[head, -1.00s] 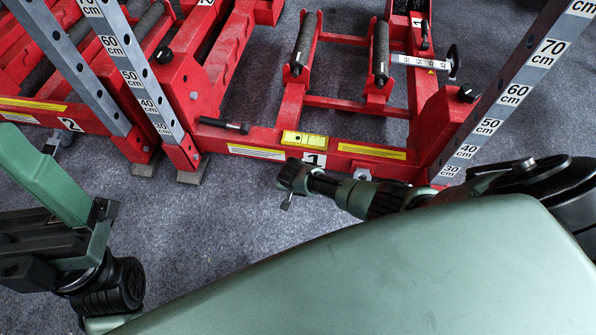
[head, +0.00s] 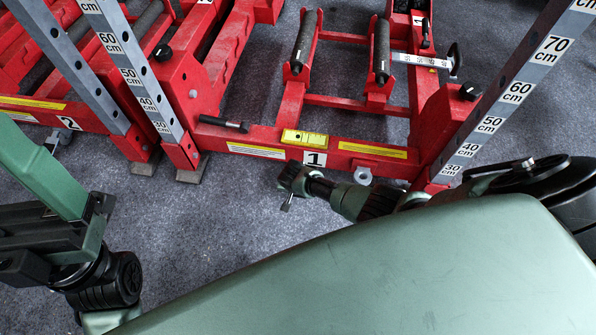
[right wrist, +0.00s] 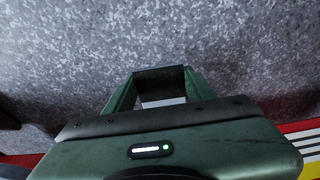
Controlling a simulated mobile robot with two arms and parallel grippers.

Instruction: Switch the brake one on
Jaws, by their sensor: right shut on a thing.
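The red trolley jack marked 1 (head: 270,136) stands ahead of me in the head view. A short black lever (head: 223,125) lies nearly level at the left of its front beam. A small grey tab (head: 363,176) sticks out below the beam, right of the "1" label (head: 314,158). I cannot tell which part is the brake. My right gripper (head: 289,188) is low in front of the beam, over the floor, shut on a small metallic piece I cannot identify. In the right wrist view, its dark fingertips (right wrist: 160,87) are close together. My left gripper is not visible.
A second red jack marked 2 (head: 69,123) stands to the left. Grey measuring posts (head: 505,100) rise on both sides of jack 1. A black roller (head: 381,52) and a crank knob (head: 454,58) lie farther back. The grey floor (head: 215,225) in front is clear.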

